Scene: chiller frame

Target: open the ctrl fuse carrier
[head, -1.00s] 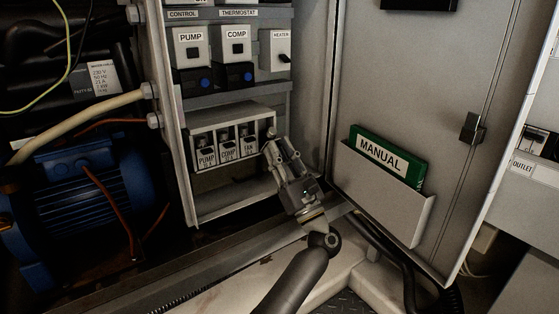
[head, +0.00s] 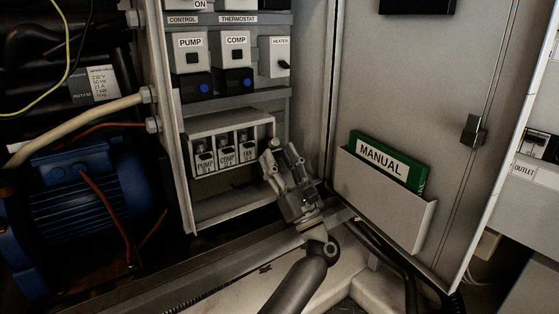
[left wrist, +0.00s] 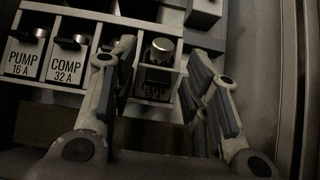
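The fuse box (head: 231,119) is low in the grey cabinet, with a row of fuse carriers. My left gripper (head: 279,151) is open at the box's right end and hides what is there. In the left wrist view its fingers (left wrist: 163,58) stand apart. No contact is visible.
A blue motor (head: 90,195) is left. The shelf below the box looks clear.

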